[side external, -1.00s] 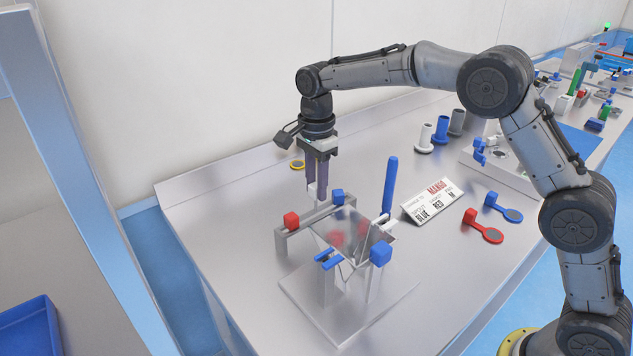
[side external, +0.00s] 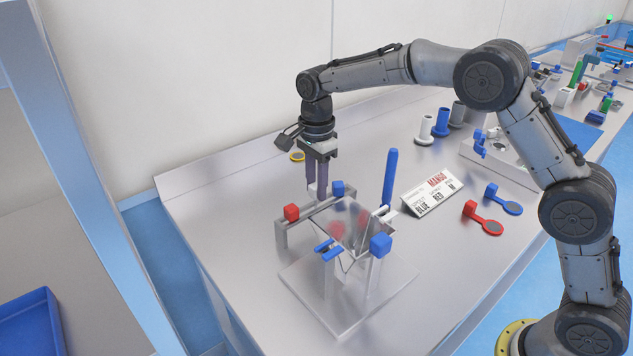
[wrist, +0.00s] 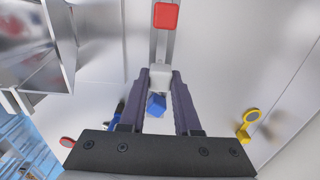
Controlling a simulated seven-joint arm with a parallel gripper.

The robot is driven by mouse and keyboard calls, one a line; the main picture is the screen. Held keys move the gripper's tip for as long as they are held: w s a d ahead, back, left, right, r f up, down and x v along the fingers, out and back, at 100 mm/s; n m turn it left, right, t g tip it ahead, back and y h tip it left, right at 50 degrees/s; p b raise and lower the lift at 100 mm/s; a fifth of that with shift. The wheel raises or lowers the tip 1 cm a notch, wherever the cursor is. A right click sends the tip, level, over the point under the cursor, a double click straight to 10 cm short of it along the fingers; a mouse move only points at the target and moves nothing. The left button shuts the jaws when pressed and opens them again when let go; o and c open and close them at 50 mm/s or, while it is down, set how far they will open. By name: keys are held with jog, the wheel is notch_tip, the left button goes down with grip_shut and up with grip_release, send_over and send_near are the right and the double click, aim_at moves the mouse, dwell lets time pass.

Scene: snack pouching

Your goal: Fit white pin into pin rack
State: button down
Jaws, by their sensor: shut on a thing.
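My gripper (side external: 317,190) points straight down over the pin rack, a grey raised bar (side external: 304,218), and is shut on the white pin (side external: 313,190). The pin stands between the rack's red block (side external: 291,212) and blue block (side external: 338,188). In the wrist view the white pin (wrist: 160,77) sits between the fingertips (wrist: 160,82), in line with the bar (wrist: 160,45). The red block (wrist: 166,15) is beyond it and the blue block (wrist: 156,105) is on the near side. The pin's lower end is hidden, so I cannot tell how deep it sits.
A clear pouch stand on a transparent base (side external: 340,310) is right beside the rack, with a tall blue post (side external: 390,178) behind it. A label card (side external: 432,192), red tag (side external: 484,220) and blue tag (side external: 504,200) lie right. The table left of the rack is clear.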

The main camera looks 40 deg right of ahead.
jog(key=shift+f, duration=1.25)
jog(key=c, duration=0.5)
grip_release()
jog(key=shift+c, duration=0.2)
notch_tip(320, 180, up, 14)
